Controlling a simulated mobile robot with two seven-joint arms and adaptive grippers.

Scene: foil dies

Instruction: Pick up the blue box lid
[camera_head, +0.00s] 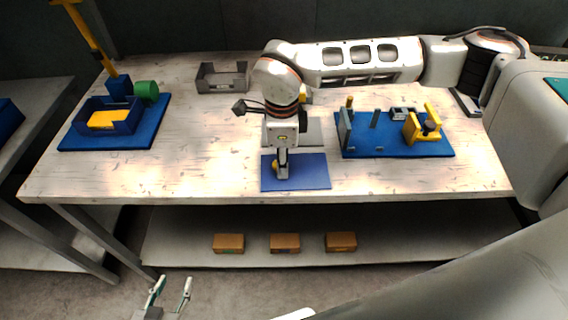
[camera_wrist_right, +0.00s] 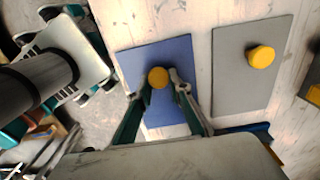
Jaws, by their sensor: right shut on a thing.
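The blue box lid (camera_head: 309,172) is a flat blue panel with a round yellow knob, near the table's front edge. It also shows in the right wrist view (camera_wrist_right: 178,53). My right gripper (camera_head: 281,172) is over the lid and shut on its yellow knob (camera_wrist_right: 158,77), with a finger on either side. I cannot tell whether the lid is clear of the tabletop. My left gripper (camera_head: 171,288) is open and empty, low in front of the table.
A grey lid with a yellow knob (camera_wrist_right: 262,57) lies beside the blue one. A blue board with fixtures (camera_head: 400,149) is at right. A blue mat (camera_head: 133,142) with an open blue box (camera_head: 98,127) is at left. A grey bin (camera_head: 222,84) stands behind.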

